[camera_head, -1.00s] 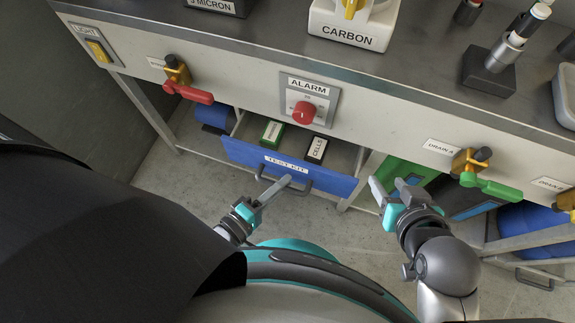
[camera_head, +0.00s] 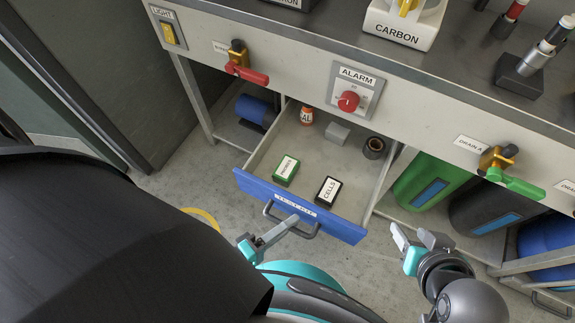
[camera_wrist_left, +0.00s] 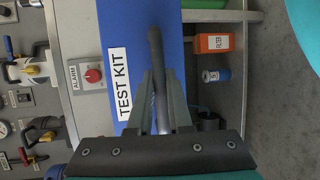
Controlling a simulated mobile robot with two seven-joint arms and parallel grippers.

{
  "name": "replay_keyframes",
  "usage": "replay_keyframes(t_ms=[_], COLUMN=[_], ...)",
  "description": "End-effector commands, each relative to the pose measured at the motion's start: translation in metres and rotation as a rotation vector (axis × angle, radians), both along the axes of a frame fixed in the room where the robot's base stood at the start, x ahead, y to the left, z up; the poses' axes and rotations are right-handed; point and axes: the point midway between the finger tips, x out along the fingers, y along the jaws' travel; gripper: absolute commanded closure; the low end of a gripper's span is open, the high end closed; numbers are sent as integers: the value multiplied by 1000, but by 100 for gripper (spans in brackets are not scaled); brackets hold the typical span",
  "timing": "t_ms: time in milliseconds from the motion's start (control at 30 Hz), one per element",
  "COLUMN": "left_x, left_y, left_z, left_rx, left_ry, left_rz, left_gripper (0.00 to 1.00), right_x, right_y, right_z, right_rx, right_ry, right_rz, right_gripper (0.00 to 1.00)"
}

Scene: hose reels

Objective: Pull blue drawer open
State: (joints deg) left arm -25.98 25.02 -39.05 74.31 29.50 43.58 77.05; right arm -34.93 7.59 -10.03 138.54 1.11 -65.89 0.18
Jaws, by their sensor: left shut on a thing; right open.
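The blue drawer (camera_head: 345,226), labelled TEST KIT, is pulled well out from under the bench. Its front also shows in the left wrist view (camera_wrist_left: 119,28). My left gripper (camera_head: 291,220) is shut on the dark drawer handle (camera_head: 304,233). In the left wrist view the fingers (camera_wrist_left: 158,105) close around the handle bar (camera_wrist_left: 156,60). Inside the drawer lie a green box (camera_head: 286,170), a black box labelled CELLS (camera_head: 328,191), an orange bottle (camera_head: 307,115), a grey block (camera_head: 338,133) and a dark round cup (camera_head: 374,148). My right gripper (camera_head: 421,240) is open and empty, right of the drawer.
Above the drawer are a red alarm knob (camera_head: 348,101), a red-handled valve (camera_head: 243,66) and a green-handled valve (camera_head: 508,172). A green container (camera_head: 428,183) and a black container (camera_head: 488,210) stand under the bench at right. The floor before the drawer is partly clear.

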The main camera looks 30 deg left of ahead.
Motion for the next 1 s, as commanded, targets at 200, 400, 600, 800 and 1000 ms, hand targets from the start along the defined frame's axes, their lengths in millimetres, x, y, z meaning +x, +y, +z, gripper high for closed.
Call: replay_keyframes(t_ms=[200,400,600,800,1000], left_x=[0,0,0,0,0], left_y=[-1,-1,-1,0,0], left_z=[1,1,1,0,0], left_rx=[0,-1,-1,-1,0], left_ry=[-2,-2,-2,-1,-1], left_rz=[-1,-1,-1,-1,0], left_gripper=[100,100,78,70,70], right_x=[-1,0,1,1,2], right_y=[-1,-2,-2,-2,-2], right_z=[0,1,2,2,2], right_rx=[-3,-5,-5,-4,-4], right_ry=[4,3,1,-1,-3], right_rz=[-2,-4,-4,-4,-4], right_gripper=[50,50,50,50,50])
